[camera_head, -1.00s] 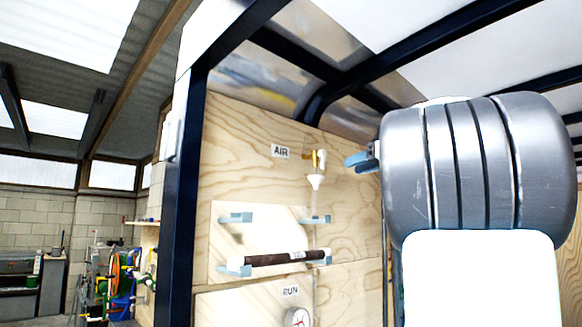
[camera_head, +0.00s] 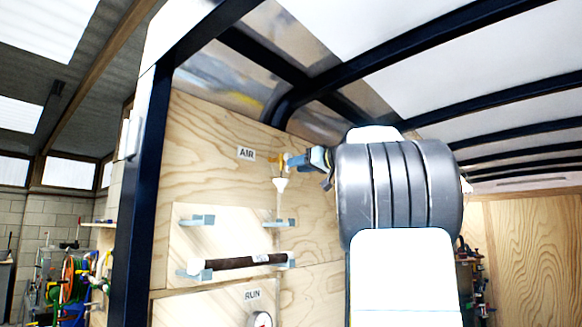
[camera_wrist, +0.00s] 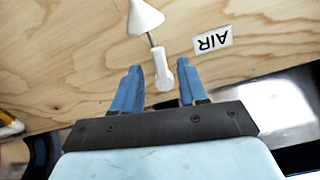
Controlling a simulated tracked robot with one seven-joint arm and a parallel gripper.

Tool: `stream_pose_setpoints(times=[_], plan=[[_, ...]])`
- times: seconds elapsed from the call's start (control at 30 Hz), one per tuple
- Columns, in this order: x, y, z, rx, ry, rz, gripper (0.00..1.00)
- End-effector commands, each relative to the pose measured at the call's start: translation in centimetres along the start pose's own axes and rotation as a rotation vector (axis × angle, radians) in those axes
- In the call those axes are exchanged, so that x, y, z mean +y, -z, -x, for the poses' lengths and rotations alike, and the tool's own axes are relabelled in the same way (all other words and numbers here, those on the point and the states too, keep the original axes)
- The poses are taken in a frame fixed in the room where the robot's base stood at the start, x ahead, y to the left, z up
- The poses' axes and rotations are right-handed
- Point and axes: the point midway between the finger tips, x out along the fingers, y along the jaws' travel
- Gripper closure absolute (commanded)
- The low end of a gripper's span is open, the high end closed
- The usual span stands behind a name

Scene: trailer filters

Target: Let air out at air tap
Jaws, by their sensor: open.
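The air tap (camera_head: 279,160) is a small brass-yellow fitting on the plywood wall, beside a label reading AIR (camera_head: 246,153). A white funnel (camera_head: 280,184) hangs below it. My gripper (camera_head: 303,160) is at the tap's right side in the head view, its blue fingers pointing at it. In the wrist view my gripper (camera_wrist: 160,72) is open, with a white lever (camera_wrist: 164,76) between its two blue fingers and apart from both. The white funnel (camera_wrist: 146,16) and the AIR label (camera_wrist: 212,41) also show there, upside down. The wrist partly hides the wall in the head view.
Below the tap, a dark tube (camera_head: 243,262) rests on grey-blue brackets on a board. A RUN label (camera_head: 252,295) and a gauge (camera_head: 262,320) are lower down. A dark frame post (camera_head: 142,190) stands at left, with dark roof ribs overhead.

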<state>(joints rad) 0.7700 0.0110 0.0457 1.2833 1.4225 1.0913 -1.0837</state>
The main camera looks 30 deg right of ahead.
Motion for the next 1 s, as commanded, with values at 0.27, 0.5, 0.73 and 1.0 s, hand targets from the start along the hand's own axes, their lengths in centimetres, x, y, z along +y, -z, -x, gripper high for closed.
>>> stream_pose_setpoints(times=[0.27, 0.5, 0.73, 1.0], plan=[[0.0, 0.0, -2.0, 0.0, 0.0, 0.0, 0.57], [-0.1, 0.0, -2.1, 0.0, 0.001, 0.0, 0.57], [-0.1, 0.0, -2.1, 0.0, 0.001, 0.0, 0.75], [-0.1, 0.0, -2.2, -0.001, 0.002, 0.0, 1.0]])
